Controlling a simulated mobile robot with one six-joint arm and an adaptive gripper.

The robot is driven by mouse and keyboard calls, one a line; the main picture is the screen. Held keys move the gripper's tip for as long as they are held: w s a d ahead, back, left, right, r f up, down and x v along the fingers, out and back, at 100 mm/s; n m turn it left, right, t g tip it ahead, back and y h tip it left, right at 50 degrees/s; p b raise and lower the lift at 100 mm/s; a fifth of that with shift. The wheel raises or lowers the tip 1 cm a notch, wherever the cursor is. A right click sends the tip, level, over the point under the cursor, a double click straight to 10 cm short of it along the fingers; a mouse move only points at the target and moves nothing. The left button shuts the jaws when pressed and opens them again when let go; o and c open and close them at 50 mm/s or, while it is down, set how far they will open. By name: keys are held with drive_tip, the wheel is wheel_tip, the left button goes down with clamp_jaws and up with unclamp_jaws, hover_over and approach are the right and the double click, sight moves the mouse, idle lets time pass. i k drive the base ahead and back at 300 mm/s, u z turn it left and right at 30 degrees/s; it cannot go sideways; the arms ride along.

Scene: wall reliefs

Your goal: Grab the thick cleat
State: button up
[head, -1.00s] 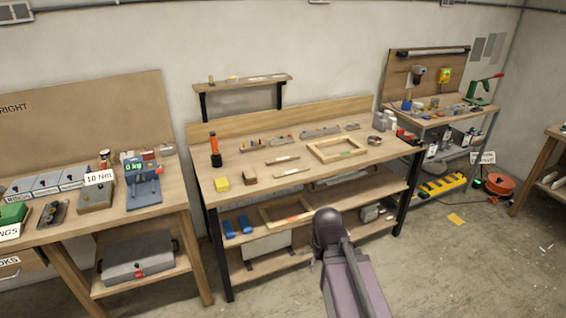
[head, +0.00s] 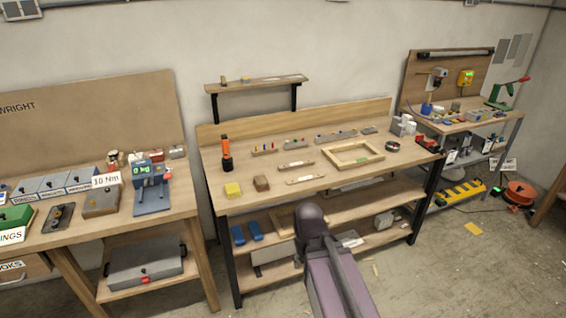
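Two small pale wooden strips lie on the middle workbench (head: 225,207), a rear one (head: 296,164) and a front one (head: 305,179). Either could be a cleat, but at this size I cannot tell which is thicker. Each has small dark marks on top. A short brown block (head: 261,183) lies left of the front strip. My arm reaches up from the bottom of the picture in front of the bench's lower shelves. My gripper's fingers do not show.
A wooden frame (head: 353,155) lies right of the strips. A yellow block (head: 232,190) and an orange-black torch (head: 226,154) stand at the left. Racks of small parts line the back.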

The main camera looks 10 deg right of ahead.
sight(307, 163)
drive_tip(key=u, duration=0.15)
drive_tip(key=i, duration=1.35)
drive_tip(key=z, duration=0.4)
